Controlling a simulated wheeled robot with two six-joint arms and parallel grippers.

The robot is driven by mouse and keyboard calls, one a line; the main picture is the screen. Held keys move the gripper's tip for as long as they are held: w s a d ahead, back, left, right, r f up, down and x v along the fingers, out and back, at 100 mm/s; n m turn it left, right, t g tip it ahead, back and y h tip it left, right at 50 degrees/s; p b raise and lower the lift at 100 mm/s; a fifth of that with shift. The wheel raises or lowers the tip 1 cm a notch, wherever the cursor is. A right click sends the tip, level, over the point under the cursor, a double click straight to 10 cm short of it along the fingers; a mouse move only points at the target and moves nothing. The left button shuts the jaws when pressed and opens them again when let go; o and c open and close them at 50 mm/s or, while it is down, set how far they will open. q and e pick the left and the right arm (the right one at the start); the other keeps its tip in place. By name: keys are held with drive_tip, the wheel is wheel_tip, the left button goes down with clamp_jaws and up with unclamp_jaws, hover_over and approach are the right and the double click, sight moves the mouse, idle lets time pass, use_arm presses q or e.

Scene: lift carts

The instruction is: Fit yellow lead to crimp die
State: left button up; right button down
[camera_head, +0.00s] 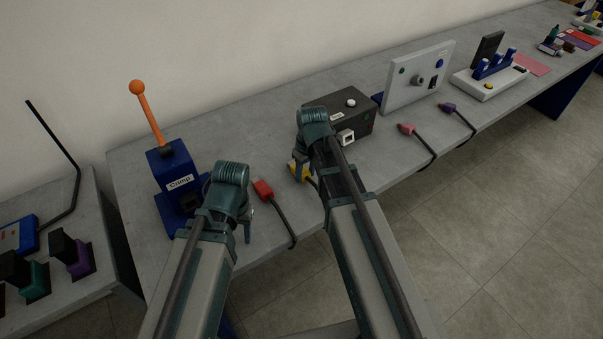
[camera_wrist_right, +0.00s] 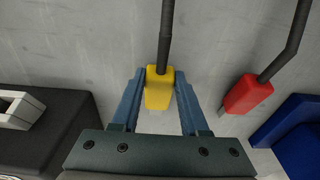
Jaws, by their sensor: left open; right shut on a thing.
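The yellow lead's plug (camera_head: 294,171) is at the bench's front part, partly hidden by my right arm. In the right wrist view the yellow plug (camera_wrist_right: 158,92) sits between the fingers of my right gripper (camera_wrist_right: 159,80), which is shut on it; its dark cable runs away from the fingers. My right gripper (camera_head: 301,172) shows in the head view too. The blue crimp press (camera_head: 170,165), labelled "Crimp", with an orange-knobbed lever, stands at the bench's left end; its dark die opening is low on its front. My left gripper (camera_head: 246,232) is open and empty, right of the press.
A red lead (camera_head: 262,189) lies between my grippers, its cable hanging over the front edge. A black box (camera_head: 350,108) stands behind my right gripper. Bare bench lies behind my left gripper.

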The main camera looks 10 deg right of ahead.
sight(304, 172)
drive_tip(key=shift+r+p, duration=3)
drive_tip(key=shift+r, duration=0.05)
use_arm(q)
wheel_tip(304, 172, up, 6)
drive_tip(key=shift+f, duration=0.1)
use_arm(e)
drive_tip(key=shift+f, duration=0.15)
use_arm(q)
drive_tip(key=shift+f+b, duration=0.35)
drive_tip(key=shift+b, duration=0.15)
use_arm(e)
drive_tip(key=shift+f, duration=0.35)
use_arm(q)
drive_tip(key=shift+r, duration=0.1)
use_arm(e)
drive_tip(key=shift+r, duration=0.1)
